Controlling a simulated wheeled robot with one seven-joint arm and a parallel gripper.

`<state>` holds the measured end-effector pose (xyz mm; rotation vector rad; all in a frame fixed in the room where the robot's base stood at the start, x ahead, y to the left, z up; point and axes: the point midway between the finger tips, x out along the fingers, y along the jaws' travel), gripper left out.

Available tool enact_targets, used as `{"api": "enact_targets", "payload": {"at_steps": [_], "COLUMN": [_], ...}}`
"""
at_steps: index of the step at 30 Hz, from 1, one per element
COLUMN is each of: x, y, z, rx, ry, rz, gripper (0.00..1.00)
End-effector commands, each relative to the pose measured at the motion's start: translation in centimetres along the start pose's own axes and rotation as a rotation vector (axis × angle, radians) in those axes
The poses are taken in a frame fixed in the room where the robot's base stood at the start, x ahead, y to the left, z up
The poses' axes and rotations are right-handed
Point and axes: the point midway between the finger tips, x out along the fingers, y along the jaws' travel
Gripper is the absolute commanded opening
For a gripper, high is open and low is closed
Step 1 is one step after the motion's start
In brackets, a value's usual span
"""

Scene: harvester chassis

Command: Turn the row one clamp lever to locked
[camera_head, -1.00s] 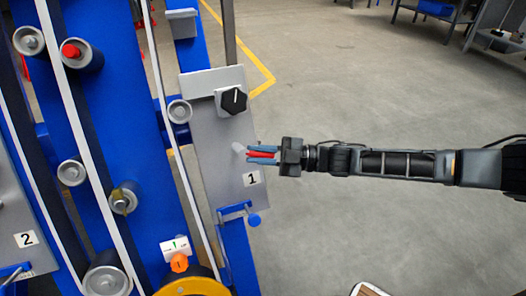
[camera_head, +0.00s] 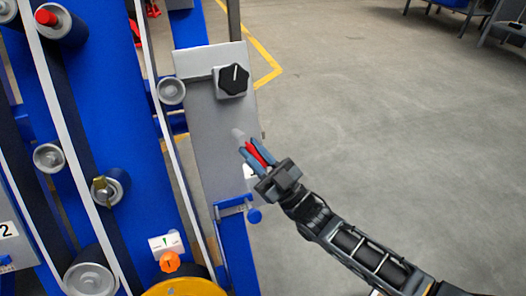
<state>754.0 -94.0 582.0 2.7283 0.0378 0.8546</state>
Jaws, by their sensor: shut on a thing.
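The row one clamp lever (camera_head: 258,154) is a red handle on the grey panel (camera_head: 205,125). It slants down and right from a pale pivot (camera_head: 238,134). My gripper (camera_head: 251,149) is shut on the lever, with a blue finger on each side of the red handle. My arm reaches in from the lower right. The row's label (camera_head: 249,171) is mostly hidden behind the gripper.
A black knob (camera_head: 233,80) sits above the lever on the same panel. Rollers and belts fill the blue chassis (camera_head: 130,150) at left. The floor (camera_head: 370,130) at right is open.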

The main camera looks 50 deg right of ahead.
Motion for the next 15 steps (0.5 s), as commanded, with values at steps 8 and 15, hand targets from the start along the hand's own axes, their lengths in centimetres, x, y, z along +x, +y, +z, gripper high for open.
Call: {"api": "enact_targets", "payload": {"at_steps": [8,15], "x": [0.1,0.1], "y": [-1.0,-1.3], "z": [-0.1,-0.1], "rx": [0.048,0.068], "ry": [0.033,0.044], "rz": [0.123,0.177], "gripper": [0.0,0.0]}}
